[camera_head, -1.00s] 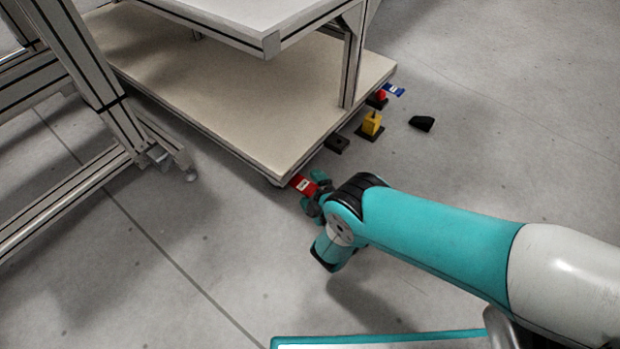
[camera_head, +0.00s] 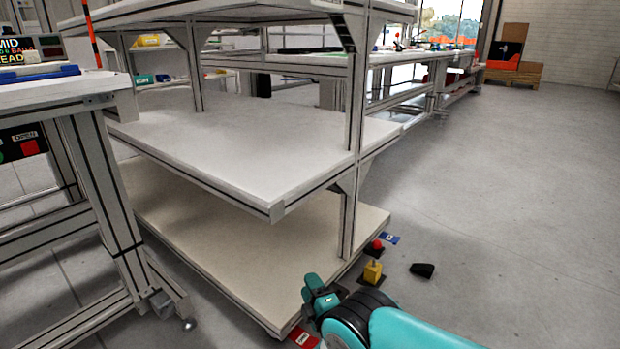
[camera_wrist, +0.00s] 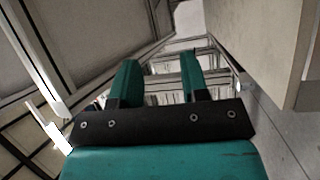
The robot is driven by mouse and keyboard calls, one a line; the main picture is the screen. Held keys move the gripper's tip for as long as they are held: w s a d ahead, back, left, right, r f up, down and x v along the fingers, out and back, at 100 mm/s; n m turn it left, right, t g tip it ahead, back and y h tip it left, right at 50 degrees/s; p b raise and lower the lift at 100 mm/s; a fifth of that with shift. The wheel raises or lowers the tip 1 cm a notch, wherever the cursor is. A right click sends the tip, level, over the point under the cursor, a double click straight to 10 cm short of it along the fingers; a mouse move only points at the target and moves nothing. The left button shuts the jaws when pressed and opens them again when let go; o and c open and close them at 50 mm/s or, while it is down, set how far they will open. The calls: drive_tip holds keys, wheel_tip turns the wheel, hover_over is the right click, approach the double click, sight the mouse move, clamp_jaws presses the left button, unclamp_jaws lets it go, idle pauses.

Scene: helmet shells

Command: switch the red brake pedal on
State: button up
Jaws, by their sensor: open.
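The red pedal (camera_head: 303,338) with a white label lies on the floor by the front corner of the lower shelf, at the bottom edge of the head view. Its markings are too small to read, and part of it is hidden behind my arm. My gripper (camera_head: 317,288) is just above and to the right of it in the picture, apart from it. In the wrist view my gripper (camera_wrist: 161,82) has its two teal fingers apart with nothing between them. The pedal does not show in the wrist view.
Along the lower shelf's edge (camera_head: 250,318) stand a yellow block (camera_head: 372,271), a red knob (camera_head: 377,245) and a blue-labelled piece (camera_head: 389,238). A black wedge (camera_head: 422,269) lies on the floor. Shelf posts and a workbench (camera_head: 70,95) stand left. The floor at right is clear.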

drive_tip(key=w+d+r+m+g+h+p, duration=0.1)
drive_tip(key=w+d+r+m+g+h, duration=0.1)
drive_tip(key=w+d+r+m+h, duration=0.45)
drive_tip(key=w+d+r+m+g+h+p, duration=0.1)
drive_tip(key=d+r+m+h, duration=0.2)
drive_tip(key=r+m, duration=0.65)
drive_tip(key=s+d+r+g+y+p, duration=0.35)
drive_tip(key=s+r+g, duration=0.45)
drive_tip(key=s+r, duration=0.9)
drive_tip(key=s+d+r+n+g+y+p, duration=0.1)
drive_tip(key=s+r+g, duration=0.2)
drive_tip(key=s, duration=1)
drive_tip(key=s+d+r+g+y+p, duration=0.1)
drive_tip(key=s+r, duration=0.5)
drive_tip(key=s, duration=0.7)
drive_tip(key=g+p, duration=0.1)
drive_tip(key=g, duration=0.1)
drive_tip(key=shift+r+n+g, duration=0.15)
drive_tip(key=shift+n+g, duration=0.15)
drive_tip(key=shift+n, duration=0.1)
wheel_tip(320, 180, up, 36)
drive_tip(key=p, duration=3.6)
drive_tip(key=shift+w+a, duration=0.1)
